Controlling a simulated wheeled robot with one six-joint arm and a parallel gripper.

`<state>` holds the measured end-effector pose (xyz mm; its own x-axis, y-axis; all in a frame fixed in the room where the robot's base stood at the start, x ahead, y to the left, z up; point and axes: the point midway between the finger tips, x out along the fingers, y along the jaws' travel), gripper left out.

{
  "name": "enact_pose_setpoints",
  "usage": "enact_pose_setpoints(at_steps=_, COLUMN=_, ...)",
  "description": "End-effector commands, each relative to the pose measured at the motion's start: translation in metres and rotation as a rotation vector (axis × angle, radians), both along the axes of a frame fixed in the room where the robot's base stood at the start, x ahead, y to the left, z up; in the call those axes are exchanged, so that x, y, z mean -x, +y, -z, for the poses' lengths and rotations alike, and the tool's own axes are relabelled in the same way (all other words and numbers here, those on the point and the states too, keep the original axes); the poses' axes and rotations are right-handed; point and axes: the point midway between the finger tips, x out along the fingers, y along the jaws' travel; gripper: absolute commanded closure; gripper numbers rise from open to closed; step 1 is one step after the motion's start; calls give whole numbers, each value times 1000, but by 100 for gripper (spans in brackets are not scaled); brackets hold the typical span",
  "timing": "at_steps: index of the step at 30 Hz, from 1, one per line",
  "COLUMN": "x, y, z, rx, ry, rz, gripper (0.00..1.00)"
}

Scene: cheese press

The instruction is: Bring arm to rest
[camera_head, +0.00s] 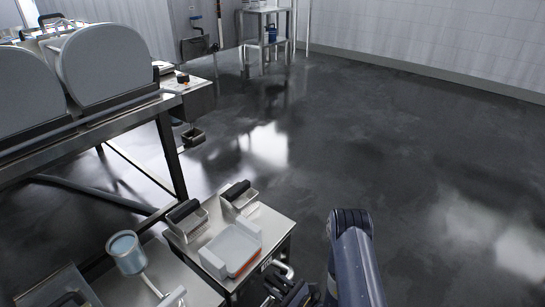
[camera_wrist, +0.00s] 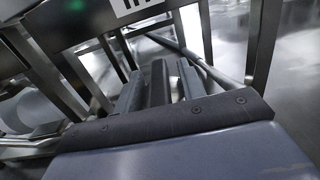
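My dark blue arm rises at the bottom centre of the camera_head view. My gripper (camera_head: 291,290) shows as dark parts at the bottom edge, left of the arm and close to the front right of the small steel cart (camera_head: 185,249). It also shows in the wrist view (camera_wrist: 160,84) as dark parallel bars beyond a blue-grey housing. I see nothing clearly held between them, but whether the fingers are open or shut is unclear.
The cart bears a white tray with an orange edge (camera_head: 232,249) and two dark-handled metal scoops (camera_head: 187,219) (camera_head: 239,196). A cup-like vessel (camera_head: 126,251) is left of it. A steel table (camera_head: 95,124) with round grey-faced drums stands upper left. Floor at right is clear.

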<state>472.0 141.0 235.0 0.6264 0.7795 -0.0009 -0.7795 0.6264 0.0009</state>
Motion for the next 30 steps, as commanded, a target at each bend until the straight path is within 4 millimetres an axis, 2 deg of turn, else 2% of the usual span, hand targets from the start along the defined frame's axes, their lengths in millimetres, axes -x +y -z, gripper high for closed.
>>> enact_pose_setpoints(at_steps=15, x=-1, y=-1, z=0, rx=1, ry=-4, rz=-264, gripper=62)
enact_pose_setpoints(at_steps=30, x=-1, y=-1, z=0, rx=-1, ry=-1, rz=-314, gripper=62)
